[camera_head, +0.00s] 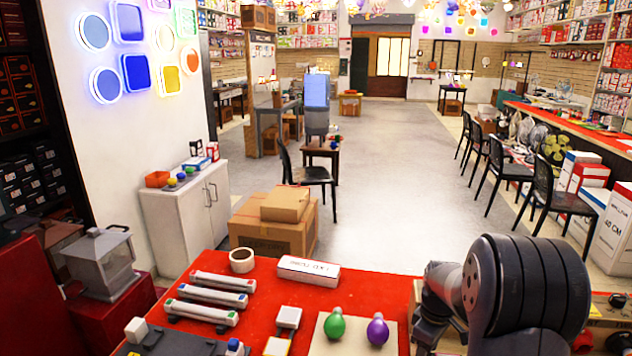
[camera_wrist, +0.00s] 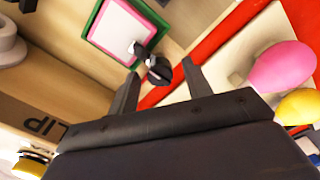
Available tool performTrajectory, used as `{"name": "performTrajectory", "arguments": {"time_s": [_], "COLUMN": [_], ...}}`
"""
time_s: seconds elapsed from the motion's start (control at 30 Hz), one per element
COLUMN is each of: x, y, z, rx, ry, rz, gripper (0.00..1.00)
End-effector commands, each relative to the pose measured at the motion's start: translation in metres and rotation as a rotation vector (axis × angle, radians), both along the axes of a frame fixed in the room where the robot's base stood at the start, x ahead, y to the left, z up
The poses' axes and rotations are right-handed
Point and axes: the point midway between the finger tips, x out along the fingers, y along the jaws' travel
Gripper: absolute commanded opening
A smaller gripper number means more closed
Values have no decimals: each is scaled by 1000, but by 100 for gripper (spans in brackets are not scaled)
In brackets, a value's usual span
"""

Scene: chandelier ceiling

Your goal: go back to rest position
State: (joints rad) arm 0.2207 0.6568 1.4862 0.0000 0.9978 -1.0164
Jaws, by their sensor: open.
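My gripper (camera_wrist: 158,88) shows in the wrist view with its two dark fingers spread apart. Nothing is held between them. Beyond the fingers are a small dark rounded object (camera_wrist: 158,70), a green-framed pink panel (camera_wrist: 118,28) and a red edge. In the head view my arm is folded at the lower right, in front of the red table (camera_head: 375,284); the gripper itself cannot be made out there.
A green bulb (camera_head: 334,325) and a purple bulb (camera_head: 377,331) lie on a pale board near my arm. White tube lamps (camera_head: 212,300), a tape roll (camera_head: 242,260) and a white box (camera_head: 308,271) are on the table.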

Motion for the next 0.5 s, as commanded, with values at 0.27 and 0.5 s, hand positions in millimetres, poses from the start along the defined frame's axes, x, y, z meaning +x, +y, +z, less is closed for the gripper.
{"name": "performTrajectory", "arguments": {"time_s": [0.27,0.5], "x": [0,0], "y": [0,0], "z": [0,0], "rx": [0,0], "ry": [1,1], "rz": [-223,-415], "gripper": [47,47]}}
